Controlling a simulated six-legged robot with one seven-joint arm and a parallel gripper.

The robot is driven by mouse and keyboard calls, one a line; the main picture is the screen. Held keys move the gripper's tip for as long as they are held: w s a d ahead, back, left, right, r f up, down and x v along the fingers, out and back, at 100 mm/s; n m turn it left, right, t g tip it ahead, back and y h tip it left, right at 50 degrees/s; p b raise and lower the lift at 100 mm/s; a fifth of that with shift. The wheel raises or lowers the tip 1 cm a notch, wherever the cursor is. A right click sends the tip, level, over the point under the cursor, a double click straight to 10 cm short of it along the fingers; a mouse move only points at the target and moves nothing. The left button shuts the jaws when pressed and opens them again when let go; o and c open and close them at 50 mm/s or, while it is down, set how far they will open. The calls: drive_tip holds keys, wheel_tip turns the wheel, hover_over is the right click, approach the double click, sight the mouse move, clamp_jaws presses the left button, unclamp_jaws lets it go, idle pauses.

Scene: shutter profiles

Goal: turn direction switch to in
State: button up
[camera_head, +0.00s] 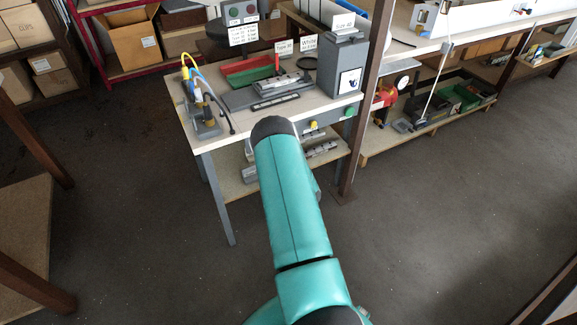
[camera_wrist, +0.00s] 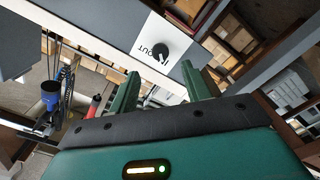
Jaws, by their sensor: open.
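The direction switch is a small round black knob (camera_wrist: 159,51) on a white label plate (camera_wrist: 152,28) in the wrist view. The plate carries dark lettering, seen turned over, that includes OUT. A light mark shows on the knob, but I cannot tell which word it points to. My gripper (camera_wrist: 160,88) is open, with its two green fingers apart below the knob in the picture. The knob appears between the fingertips' lines, and no contact shows. In the head view my arm blocks the gripper, and I cannot make out the switch there.
The white-topped workbench (camera_head: 215,130) holds a red and green tray (camera_head: 247,72), a grey box (camera_head: 342,68) and a cable stand (camera_head: 205,110). A yellow knob (camera_head: 313,125) and a green knob (camera_head: 348,112) sit on its front. A brown post (camera_head: 367,110) stands close right. Open floor (camera_head: 140,240) lies left.

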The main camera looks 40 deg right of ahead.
drive_tip(key=v, duration=0.6)
drive_tip(key=shift+r, duration=0.15)
